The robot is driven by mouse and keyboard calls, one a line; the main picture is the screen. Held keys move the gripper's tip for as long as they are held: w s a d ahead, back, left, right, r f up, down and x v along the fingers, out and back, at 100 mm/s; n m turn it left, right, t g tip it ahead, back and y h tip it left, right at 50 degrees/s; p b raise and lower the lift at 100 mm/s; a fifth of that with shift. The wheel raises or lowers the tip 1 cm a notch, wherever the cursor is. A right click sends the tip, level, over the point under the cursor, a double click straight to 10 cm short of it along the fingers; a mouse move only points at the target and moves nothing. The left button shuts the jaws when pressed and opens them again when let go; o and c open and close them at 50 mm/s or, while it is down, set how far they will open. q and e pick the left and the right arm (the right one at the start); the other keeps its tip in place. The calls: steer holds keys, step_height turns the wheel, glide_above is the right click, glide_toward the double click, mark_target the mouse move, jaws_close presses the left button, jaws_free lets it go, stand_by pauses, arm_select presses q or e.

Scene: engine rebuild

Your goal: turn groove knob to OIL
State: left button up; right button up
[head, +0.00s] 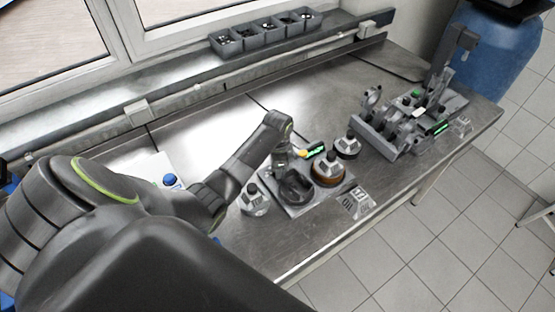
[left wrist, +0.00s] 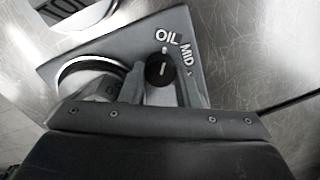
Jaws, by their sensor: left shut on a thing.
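The groove knob (left wrist: 160,72) is a small round black knob with a short white line, on a grey panel (left wrist: 125,45) in the left wrist view. The raised label OIL (left wrist: 167,37) is just above it and the label MID (left wrist: 187,56) is to its upper right. The knob's white line runs roughly up and down in the picture, toward the tick below OIL. My left gripper (left wrist: 160,84) has one finger on each side of the knob and is shut on it. In the head view my left gripper (head: 283,158) reaches down at the station's back edge, and the knob is hidden there.
A round metal-rimmed part (left wrist: 90,80) sits left of the knob. In the head view a brown-ringed part (head: 328,173) and a green display (head: 314,151) are close right of my gripper. A bracketed fixture (head: 410,120) stands farther right. Grey bins (head: 265,35) line the back shelf.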

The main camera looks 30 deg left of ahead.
arm_select(q)
steer(key=o, duration=1)
